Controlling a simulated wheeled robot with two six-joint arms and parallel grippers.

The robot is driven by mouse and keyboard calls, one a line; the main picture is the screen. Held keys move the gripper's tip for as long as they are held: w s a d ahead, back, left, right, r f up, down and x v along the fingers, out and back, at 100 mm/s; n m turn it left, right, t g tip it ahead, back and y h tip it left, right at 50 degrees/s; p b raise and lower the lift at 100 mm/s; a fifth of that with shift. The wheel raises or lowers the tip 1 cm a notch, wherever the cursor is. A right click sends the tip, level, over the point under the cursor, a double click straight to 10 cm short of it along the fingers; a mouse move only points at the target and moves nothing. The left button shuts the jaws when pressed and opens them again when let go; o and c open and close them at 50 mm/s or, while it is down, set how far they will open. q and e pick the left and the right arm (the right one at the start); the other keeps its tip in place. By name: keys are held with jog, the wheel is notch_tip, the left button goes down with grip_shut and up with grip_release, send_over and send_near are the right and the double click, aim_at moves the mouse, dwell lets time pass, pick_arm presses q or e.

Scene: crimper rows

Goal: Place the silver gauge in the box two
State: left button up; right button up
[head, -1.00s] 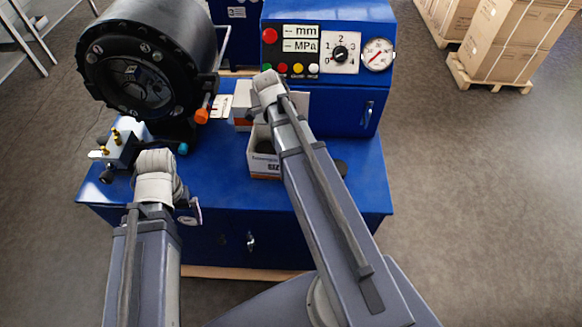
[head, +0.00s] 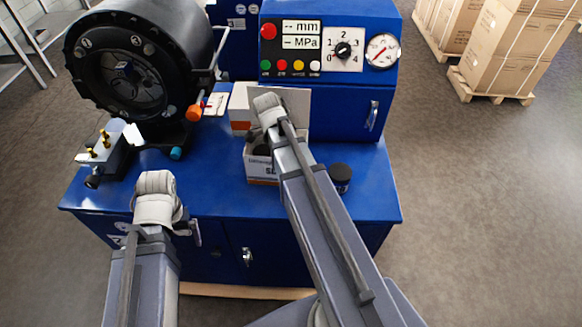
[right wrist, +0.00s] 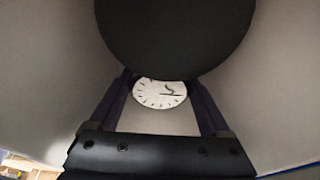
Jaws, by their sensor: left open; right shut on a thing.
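The silver gauge (right wrist: 160,94) shows its white dial between the fingers of my right gripper (right wrist: 160,88), which is shut on it. Pale walls surround it in the right wrist view, and a large black round thing (right wrist: 175,35) covers the top. In the head view my right wrist is over an open white box (head: 262,172) with dark things at its mouth; the right fingers and gauge are hidden there. I cannot tell from any label which box is box two. My left gripper (head: 190,229) is open and empty at the front edge of the blue bench.
A white and orange box (head: 239,122) stands behind the open one. A black jar (head: 340,173) stands to its right. The crimper (head: 125,75), a valve block (head: 105,155) and the control panel (head: 325,45) border the blue bench top (head: 215,180).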

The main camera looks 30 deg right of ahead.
jog(key=shift+f, duration=0.1)
jog(key=o, duration=1.3)
jog(key=p+v, duration=1.1)
jog(key=v, duration=0.1)
jog(key=shift+p, duration=0.35)
